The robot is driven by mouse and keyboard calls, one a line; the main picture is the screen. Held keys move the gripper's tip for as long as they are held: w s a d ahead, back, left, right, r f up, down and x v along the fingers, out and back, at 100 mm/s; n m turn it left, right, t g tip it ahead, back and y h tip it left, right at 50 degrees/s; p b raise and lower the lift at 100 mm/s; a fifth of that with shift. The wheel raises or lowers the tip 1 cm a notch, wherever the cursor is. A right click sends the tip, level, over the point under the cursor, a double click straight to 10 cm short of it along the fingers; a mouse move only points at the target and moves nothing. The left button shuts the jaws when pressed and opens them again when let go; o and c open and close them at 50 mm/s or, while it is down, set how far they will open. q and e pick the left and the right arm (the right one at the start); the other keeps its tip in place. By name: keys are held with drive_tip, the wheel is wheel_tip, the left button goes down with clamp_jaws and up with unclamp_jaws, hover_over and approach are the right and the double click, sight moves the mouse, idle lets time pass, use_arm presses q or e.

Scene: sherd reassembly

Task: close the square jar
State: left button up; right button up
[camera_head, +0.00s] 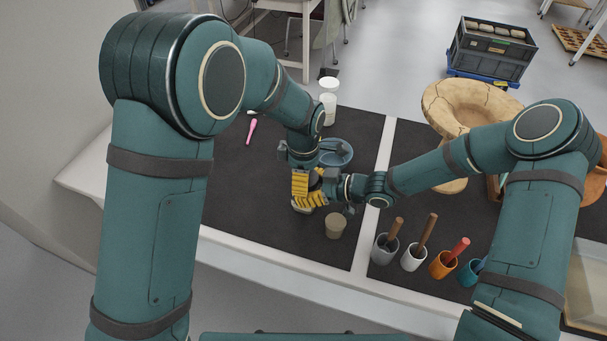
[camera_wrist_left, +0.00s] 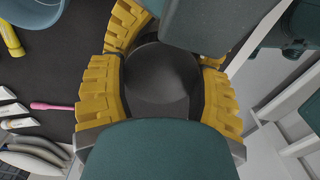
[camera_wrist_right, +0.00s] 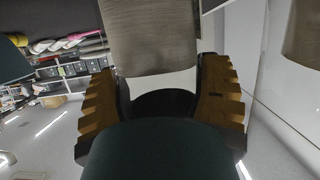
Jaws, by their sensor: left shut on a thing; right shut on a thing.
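My left gripper (camera_head: 300,186) points down over the dark mat. In the left wrist view its yellow fingers are shut around a dark, rounded thing (camera_wrist_left: 162,78) that looks like a lid. My right gripper (camera_head: 312,200) reaches in from the right, low and close beside the left one. In the right wrist view its fingers are shut on a grey-brown, flat-sided jar (camera_wrist_right: 150,38). The right gripper's yellow fingers (camera_wrist_left: 125,22) also show just beyond the dark thing. In the head view the grippers mostly hide the jar, so I cannot tell whether the lid touches it.
A beige pot (camera_head: 336,225) stands close in front of the grippers. A blue bowl (camera_head: 337,153) is just behind them. Grey, white, orange and teal cups with handles stand to the right, the grey cup (camera_head: 385,248) nearest.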

use_arm(q)
drive_tip(key=shift+f, duration=0.45)
drive_tip(key=o, duration=0.8)
use_arm(e)
clamp_jaws()
use_arm(q)
drive_tip(key=shift+r, duration=2.35)
